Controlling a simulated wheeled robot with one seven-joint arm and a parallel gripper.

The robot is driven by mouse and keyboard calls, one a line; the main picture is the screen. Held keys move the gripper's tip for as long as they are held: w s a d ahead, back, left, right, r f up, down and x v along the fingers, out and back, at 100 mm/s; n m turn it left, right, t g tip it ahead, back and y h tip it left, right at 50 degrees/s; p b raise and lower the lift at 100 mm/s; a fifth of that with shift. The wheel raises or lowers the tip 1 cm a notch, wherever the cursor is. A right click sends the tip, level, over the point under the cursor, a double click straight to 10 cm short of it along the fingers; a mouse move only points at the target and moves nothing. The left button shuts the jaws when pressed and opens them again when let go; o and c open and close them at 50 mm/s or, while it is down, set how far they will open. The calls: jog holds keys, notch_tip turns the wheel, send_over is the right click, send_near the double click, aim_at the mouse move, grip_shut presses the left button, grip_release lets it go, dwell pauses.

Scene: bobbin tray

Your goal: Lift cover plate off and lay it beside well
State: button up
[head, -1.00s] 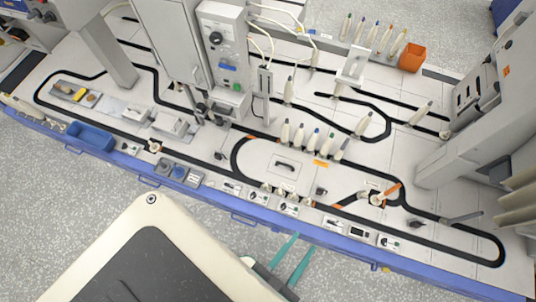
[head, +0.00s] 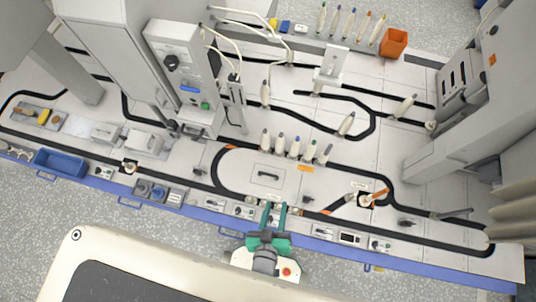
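The cover plate (head: 268,175) is a pale, flat square with a dark bar handle, lying on the white table inside the dark oval track. No open well shows; whatever is under the plate is hidden. My gripper (head: 275,209) has two teal fingers, spread apart with nothing visible between them. It is over the table's front edge, below the plate in the picture and apart from it. The fingers point toward the plate.
Several upright bobbins (head: 294,148) stand in a row just behind the plate. An orange-armed device (head: 371,197) sits to the right. Small control boxes (head: 244,211) line the front edge beside my gripper. A bare white strip lies right of the plate.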

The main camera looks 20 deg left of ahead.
jog(key=w+a+f+n+g, duration=0.2)
jog(key=w+f+n, duration=0.15)
jog(key=f, duration=0.55)
jog(key=w+a+f+n+g, duration=0.3)
jog(key=w+f, duration=0.2)
jog(key=f, duration=0.4)
jog(key=n+g, duration=0.5)
jog(key=n, duration=0.3)
send_near(269, 174)
jog(key=shift+m+h, duration=0.25)
jog(key=shift+h, duration=0.05)
jog(key=shift+w+a+f, duration=0.1)
jog(key=shift+w+f, duration=0.15)
jog(key=shift+f, duration=1.2)
jog(key=shift+w+d+f, duration=0.1)
jog(key=shift+w+f, duration=0.2)
jog(key=shift+f, duration=1.15)
jog(key=shift+w+a+f, duration=0.1)
jog(key=shift+w+f, duration=0.15)
jog(key=shift+f, duration=1.2)
grip_shut()
